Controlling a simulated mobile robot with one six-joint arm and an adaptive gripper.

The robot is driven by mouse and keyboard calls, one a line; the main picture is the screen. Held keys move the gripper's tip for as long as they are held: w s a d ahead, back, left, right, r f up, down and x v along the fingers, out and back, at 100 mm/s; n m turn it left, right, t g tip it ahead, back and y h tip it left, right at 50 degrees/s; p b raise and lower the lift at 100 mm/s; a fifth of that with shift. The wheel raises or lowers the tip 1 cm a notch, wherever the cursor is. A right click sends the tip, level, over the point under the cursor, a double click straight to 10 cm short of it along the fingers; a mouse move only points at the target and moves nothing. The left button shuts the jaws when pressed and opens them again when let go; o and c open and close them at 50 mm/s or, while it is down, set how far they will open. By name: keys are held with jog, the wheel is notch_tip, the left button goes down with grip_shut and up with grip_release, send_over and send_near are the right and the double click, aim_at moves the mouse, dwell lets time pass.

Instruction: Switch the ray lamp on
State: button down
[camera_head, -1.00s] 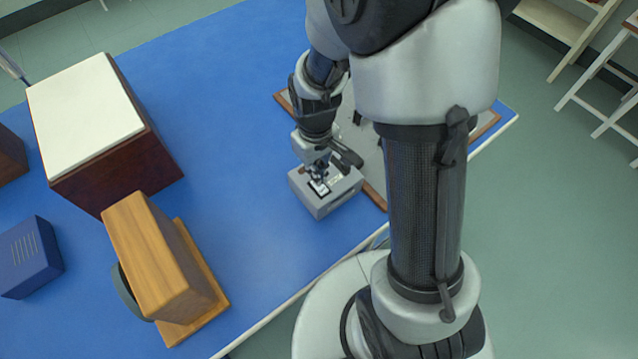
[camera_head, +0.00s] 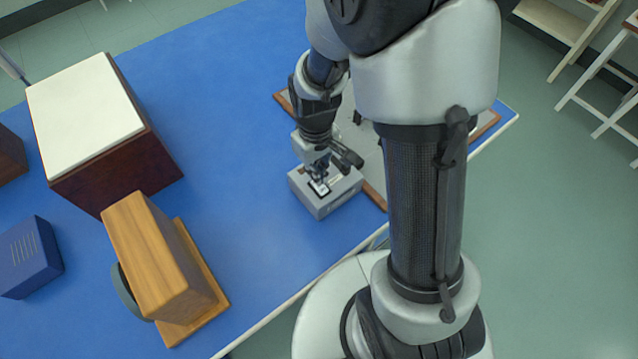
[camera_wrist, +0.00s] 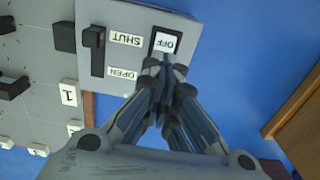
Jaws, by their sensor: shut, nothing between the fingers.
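The grey control box (camera_head: 325,203) sits on the blue bench, below my gripper. In the wrist view the box (camera_wrist: 122,18) carries a rocker switch (camera_wrist: 164,43) with a white face marked OFF. Beside it is a black slider (camera_wrist: 94,38) in a slot, between labels SHUT and OPEN, standing at the SHUT end. My gripper (camera_wrist: 165,62) is shut and empty, with its fingertips at the lower edge of the rocker. I cannot tell whether they touch it. In the head view my gripper (camera_head: 318,178) is over the box's top. No lamp is clearly identifiable.
A grey board (camera_wrist: 40,80) with a wooden rim and numbered white tags lies beside the box. A wooden block on a base (camera_head: 160,260), a dark box with a white top (camera_head: 85,105) and a blue box (camera_head: 28,257) stand to the left. Blue bench between is clear.

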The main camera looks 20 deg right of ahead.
jog(key=shift+f+b, duration=0.75)
jog(key=shift+f, duration=0.3)
jog(key=shift+r, duration=0.1)
jog(key=shift+r+p, duration=2.95)
jog(key=shift+r, duration=0.55)
jog(key=shift+r, duration=0.2)
jog(key=s+r+m+t, duration=0.1)
jog(key=s+r+t, duration=0.1)
jog(key=s+r, duration=0.5)
jog(key=s+r+m+t, duration=0.2)
jog(key=s+r, duration=0.6)
jog(key=r, duration=0.6)
jog(key=shift+r+m+t, duration=0.3)
jog(key=shift+r, duration=0.1)
